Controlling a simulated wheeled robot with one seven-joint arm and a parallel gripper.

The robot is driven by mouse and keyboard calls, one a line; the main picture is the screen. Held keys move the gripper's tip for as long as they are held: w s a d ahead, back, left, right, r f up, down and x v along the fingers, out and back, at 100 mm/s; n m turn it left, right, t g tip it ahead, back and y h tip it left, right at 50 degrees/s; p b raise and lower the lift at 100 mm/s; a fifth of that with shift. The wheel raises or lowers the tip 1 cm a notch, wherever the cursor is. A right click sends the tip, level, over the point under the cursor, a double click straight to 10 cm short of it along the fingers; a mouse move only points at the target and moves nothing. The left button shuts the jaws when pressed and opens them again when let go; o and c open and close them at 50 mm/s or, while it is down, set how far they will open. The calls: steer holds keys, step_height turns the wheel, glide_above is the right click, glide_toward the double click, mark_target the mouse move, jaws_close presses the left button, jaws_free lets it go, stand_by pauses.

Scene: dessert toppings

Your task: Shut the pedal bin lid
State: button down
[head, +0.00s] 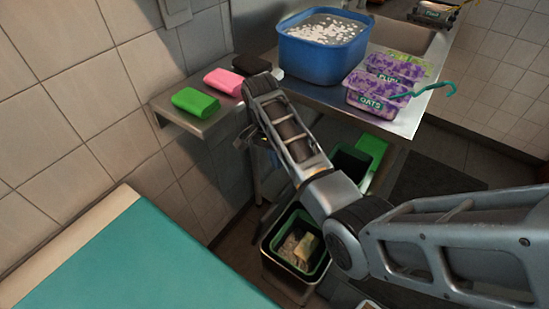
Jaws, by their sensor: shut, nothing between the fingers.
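An open bin (268,262) with a green inner rim stands on the floor at the lower middle, with pale and yellow waste visible inside. Its lid is hard to make out; part of the bin is behind my arm. A second dark container (350,165) with a bright green panel (373,149) beside it stands farther back under the counter. I cannot tell for certain which of the two is the pedal bin. My gripper (243,141) is shut and empty, beside the small shelf's front edge, above and behind the nearer bin and apart from it.
The metal counter (400,120) holds a blue tub (325,45) of white pieces and purple-patterned tubs (378,92). A steel shelf (208,125) carries green (195,102), pink (224,81) and dark (251,65) blocks. A teal-topped surface (130,265) fills the lower left.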

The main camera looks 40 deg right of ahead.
steer(key=x, duration=0.7)
